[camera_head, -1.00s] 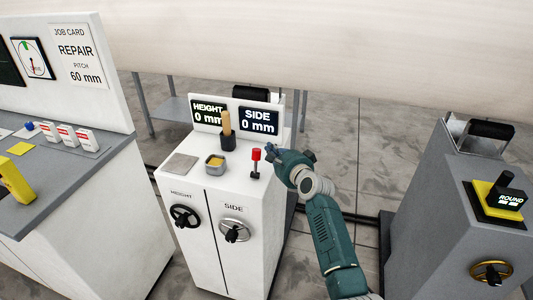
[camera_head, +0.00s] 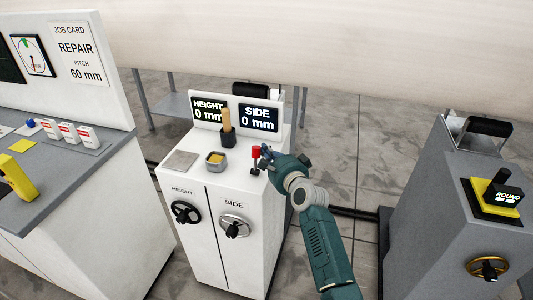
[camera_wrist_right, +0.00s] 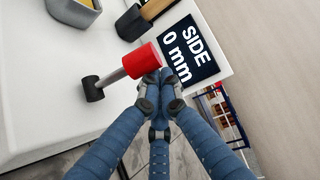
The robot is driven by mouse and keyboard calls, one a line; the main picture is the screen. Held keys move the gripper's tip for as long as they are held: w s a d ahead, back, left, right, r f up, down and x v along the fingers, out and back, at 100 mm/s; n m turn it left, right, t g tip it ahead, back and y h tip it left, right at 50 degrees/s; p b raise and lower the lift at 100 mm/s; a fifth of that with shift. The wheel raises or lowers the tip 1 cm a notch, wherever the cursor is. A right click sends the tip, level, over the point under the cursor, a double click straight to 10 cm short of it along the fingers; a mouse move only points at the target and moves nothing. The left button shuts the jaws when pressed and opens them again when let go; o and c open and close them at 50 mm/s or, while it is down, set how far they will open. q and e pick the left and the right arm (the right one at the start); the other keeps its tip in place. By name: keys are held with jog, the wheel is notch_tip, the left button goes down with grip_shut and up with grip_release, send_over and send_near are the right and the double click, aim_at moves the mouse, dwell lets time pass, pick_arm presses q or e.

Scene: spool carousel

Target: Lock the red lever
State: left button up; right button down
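The red lever (camera_head: 256,152) stands upright on the top of the white cabinet (camera_head: 215,192), with a red knob, a grey stem and a dark base. My right gripper (camera_head: 266,152) is just to the right of the knob. In the right wrist view the red knob (camera_wrist_right: 142,61) lies at the left of the fingertips (camera_wrist_right: 160,82), touching or nearly touching them. The blue fingers converge with their tips close together, and the knob is beside them, not between them. My left gripper is not in view.
A tan handle in a black holder (camera_head: 227,130) and a yellow-filled grey cup (camera_head: 215,161) stand left of the lever. Behind are the HEIGHT (camera_head: 208,110) and SIDE (camera_head: 258,118) displays, both at 0 mm. Open floor separates the cabinet from the grey machine (camera_head: 430,220).

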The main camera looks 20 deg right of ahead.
aim_at(258, 152)
jog(key=n+t+b, duration=0.1)
jog(key=b, duration=0.2)
jog(key=s+a+n+t+b, duration=0.1)
jog(key=b, duration=0.2)
jog(key=s+t+b, duration=0.1)
jog(key=b, duration=0.2)
jog(key=shift+s+a+f+n, duration=0.2)
jog(key=shift+a+f+n, duration=0.1)
jog(key=shift+n, duration=0.1)
jog(key=shift+s+a+r+n+t+b, duration=0.2)
jog(key=shift+s+r+n+t+b, duration=0.1)
jog(key=shift+n+t+b, duration=0.25)
jog(key=shift+s+a+r, duration=0.2)
jog(key=shift+s+a, duration=0.1)
jog(key=shift+s, duration=0.05)
